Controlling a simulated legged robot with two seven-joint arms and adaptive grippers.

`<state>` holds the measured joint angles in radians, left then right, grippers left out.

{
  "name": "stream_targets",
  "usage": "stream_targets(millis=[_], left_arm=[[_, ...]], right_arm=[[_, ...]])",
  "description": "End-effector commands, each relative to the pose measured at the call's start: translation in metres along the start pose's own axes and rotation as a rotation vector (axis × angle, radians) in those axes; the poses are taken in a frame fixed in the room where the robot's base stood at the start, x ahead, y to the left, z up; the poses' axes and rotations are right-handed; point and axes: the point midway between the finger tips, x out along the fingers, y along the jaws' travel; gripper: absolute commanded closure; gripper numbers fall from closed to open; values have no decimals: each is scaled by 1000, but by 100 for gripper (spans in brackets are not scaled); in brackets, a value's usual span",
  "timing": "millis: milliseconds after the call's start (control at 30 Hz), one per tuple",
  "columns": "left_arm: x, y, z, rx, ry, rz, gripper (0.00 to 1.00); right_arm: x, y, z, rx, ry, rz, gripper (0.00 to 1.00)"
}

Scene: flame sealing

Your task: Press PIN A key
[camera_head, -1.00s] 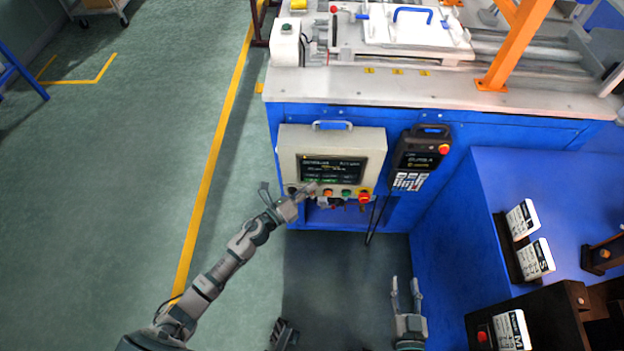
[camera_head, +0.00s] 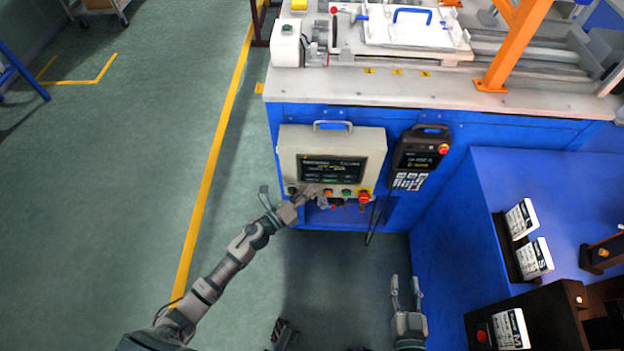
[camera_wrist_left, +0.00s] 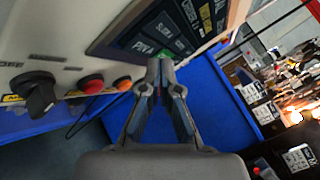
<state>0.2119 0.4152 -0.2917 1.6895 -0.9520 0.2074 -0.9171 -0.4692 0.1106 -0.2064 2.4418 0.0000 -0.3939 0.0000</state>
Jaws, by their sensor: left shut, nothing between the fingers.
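The control box (camera_head: 291,146) is cream with a dark screen (camera_head: 331,168), mounted on the blue machine front. In the left wrist view, the screen (camera_wrist_left: 172,22) carries a row of dark green keys, and the PIN A key (camera_wrist_left: 143,48) is at its lower left. My left gripper (camera_head: 314,189) is shut and empty, with its tips at the lower left edge of the screen. In the wrist view its closed tips (camera_wrist_left: 160,68) lie just beside the PIN A key; I cannot tell whether they touch it. My right gripper (camera_head: 405,287) is open and empty, low over the floor.
A handheld pendant (camera_head: 420,160) hangs to the right. A blue bench (camera_head: 560,190) with white labelled cards fills the right.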

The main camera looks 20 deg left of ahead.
Motion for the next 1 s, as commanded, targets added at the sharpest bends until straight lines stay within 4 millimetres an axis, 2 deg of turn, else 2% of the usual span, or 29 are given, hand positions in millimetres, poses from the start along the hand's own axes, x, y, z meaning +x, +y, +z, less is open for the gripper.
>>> stream_targets(millis=[267,700,1000], left_arm=[[-2,-2,-2,-1,0,0,100],[-31,-23,-23,-2,0,0,100],[-34,-25,-26,-1,0,1,100]], right_arm=[[-2,0,0,-3,-2,0,60],[-2,0,-11,-3,10,0,60],[-2,0,-12,-3,10,0,60]])
